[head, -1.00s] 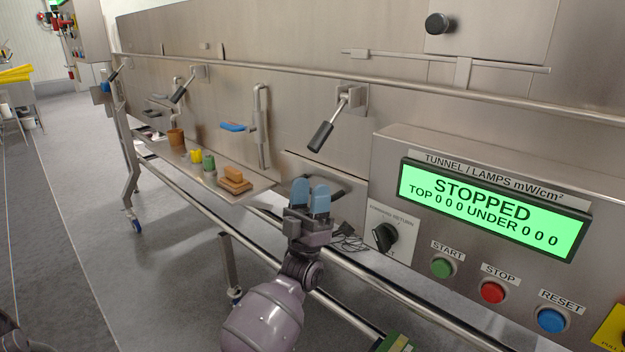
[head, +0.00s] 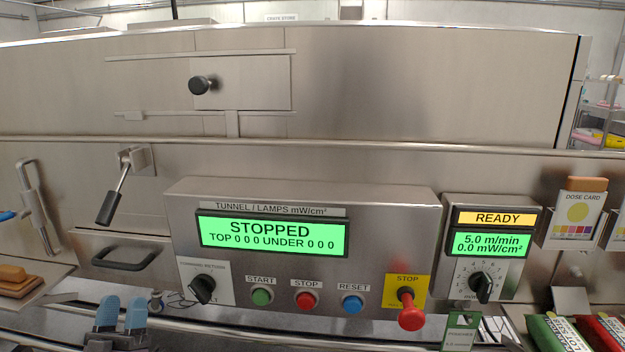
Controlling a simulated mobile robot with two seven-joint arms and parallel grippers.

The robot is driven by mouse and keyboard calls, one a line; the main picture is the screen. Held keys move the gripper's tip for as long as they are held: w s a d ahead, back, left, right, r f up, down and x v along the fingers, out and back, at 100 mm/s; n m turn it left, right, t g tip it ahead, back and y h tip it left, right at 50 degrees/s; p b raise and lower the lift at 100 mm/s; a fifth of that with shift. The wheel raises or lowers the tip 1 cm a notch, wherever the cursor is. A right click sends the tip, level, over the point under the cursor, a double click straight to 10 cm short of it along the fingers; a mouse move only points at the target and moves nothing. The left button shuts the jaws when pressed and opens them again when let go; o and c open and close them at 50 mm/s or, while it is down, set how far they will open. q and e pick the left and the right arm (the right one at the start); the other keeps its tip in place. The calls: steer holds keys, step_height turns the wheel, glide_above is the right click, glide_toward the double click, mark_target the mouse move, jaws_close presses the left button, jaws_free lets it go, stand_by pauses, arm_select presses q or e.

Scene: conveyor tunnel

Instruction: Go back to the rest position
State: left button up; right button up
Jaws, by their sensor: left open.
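My left gripper (head: 121,318) shows at the bottom left in the head view, its two blue fingertips pointing up with a small gap between them. It is open and holds nothing. It is in front of the steel machine, below a dark drawer handle (head: 124,258) and left of the control panel (head: 308,194). My right gripper is not in the picture. The panel's green display (head: 267,233) reads STOPPED, with zeros for top and under.
Green (head: 262,297), red (head: 306,300) and blue (head: 352,304) buttons line the panel, with a red stop knob (head: 411,312) at right. A READY unit (head: 491,217) stands beside it. Green and red packets lie at bottom right. A lever (head: 112,195) hangs at left.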

arm_select(q)
steer(key=s+d+f+m+g+p, duration=0.1)
steer(key=s+d+f+g+p, duration=0.1)
steer(key=s+f+g, duration=0.3)
steer(key=s+d+f+m+g+p, duration=0.1)
steer(key=s+f+g, duration=0.4)
steer(key=s, duration=0.9)
steer(key=s+d+f+m+g+h+p, duration=0.1)
steer(key=s+d+f+g+p, duration=0.2)
steer(key=s+f+g, duration=0.3)
steer(key=s+d+f, duration=0.1)
steer(key=s+f, duration=0.2)
steer(key=f, duration=0.1)
steer(key=shift+s+m+p, duration=0.15)
steer(key=shift+m+p, duration=0.15)
steer(key=shift+p, duration=0.05)
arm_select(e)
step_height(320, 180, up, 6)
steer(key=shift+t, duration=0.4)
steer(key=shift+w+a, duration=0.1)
